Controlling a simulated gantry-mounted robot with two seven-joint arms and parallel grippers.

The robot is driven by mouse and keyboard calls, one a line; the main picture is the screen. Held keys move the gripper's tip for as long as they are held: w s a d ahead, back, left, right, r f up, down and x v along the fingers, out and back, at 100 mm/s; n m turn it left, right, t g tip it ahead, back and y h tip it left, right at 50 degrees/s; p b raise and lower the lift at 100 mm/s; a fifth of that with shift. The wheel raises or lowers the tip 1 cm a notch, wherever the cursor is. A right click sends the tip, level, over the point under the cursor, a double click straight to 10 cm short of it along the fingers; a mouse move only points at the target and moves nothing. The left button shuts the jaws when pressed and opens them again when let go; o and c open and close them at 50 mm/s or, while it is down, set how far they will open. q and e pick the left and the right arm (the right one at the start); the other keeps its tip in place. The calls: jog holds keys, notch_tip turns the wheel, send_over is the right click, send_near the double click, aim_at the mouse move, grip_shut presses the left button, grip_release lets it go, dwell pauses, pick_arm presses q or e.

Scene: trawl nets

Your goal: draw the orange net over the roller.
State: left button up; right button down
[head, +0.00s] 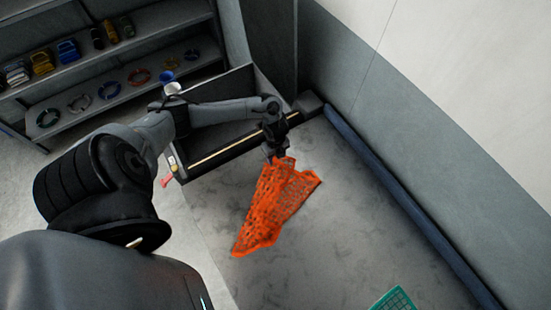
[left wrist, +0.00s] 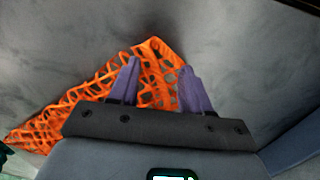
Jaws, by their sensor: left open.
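The orange net (head: 268,210) is a coarse mesh that spreads down and left below my left gripper (head: 277,155) in the head view. In the left wrist view the net (left wrist: 75,108) runs from the lower left to a peak behind and between the two purple fingers of my left gripper (left wrist: 160,85). The fingers are apart, so the gripper is open. I cannot tell whether they touch the net. A thin tan rod (head: 225,152), probably the roller, lies along the front of a dark trough, left of the gripper. My arm hides part of the trough. My right gripper is not in view.
Shelves (head: 90,70) with coloured rings stand at the upper left. A white cup (head: 172,88) is by the trough, and a red-handled item (head: 167,181) at its near end. A long dark blue bar (head: 400,195) runs along the wall. A green net (head: 395,300) shows at the bottom edge.

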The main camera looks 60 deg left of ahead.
pick_arm(q)
jog(key=shift+f, duration=0.35)
grip_shut()
jog(key=shift+r, duration=0.1)
notch_tip(320, 180, up, 7)
jog(key=p, duration=0.7)
